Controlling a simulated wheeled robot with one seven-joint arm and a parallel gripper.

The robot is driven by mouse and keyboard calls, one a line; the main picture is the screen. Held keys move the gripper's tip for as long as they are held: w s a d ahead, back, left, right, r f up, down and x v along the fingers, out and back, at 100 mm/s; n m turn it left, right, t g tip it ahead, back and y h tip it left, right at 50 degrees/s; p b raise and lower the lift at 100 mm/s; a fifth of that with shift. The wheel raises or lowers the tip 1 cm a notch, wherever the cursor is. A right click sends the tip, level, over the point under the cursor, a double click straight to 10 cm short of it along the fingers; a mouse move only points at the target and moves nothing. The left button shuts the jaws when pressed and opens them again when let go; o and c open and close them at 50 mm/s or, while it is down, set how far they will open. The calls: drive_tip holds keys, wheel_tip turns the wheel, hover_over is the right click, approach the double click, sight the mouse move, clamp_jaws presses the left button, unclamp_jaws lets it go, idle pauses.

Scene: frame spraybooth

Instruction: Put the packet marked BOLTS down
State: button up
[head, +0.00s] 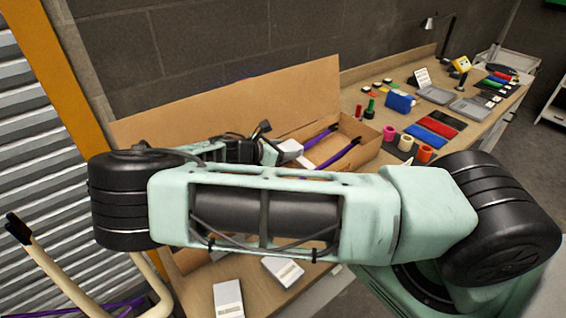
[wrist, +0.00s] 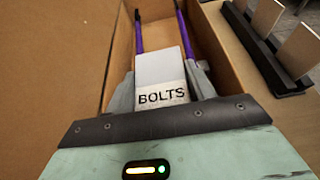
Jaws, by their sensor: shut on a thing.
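In the head view the white packet (head: 289,147) shows at the end of my arm, by the left part of the box (head: 366,152). My arm hides much of the box and most of the gripper there.
Purple-handled rods (head: 338,153) lie in the box. Two white packets, one left (head: 228,298) and one right (head: 283,270), lie on the bench nearer me. A dark rack (wrist: 262,55) with upright plates stands right of the box. Coloured rolls and tools fill the far bench.

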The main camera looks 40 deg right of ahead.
wheel_tip(320, 180, down, 5)
drive_tip(key=shift+f+p, duration=0.1)
drive_tip(key=shift+p, duration=0.65)
drive_tip(key=shift+f, duration=0.1)
drive_tip(key=shift+f+b, duration=0.45)
drive_tip(key=shift+f, duration=0.1)
drive_tip(key=o, duration=1)
drive_tip(key=shift+r, duration=0.1)
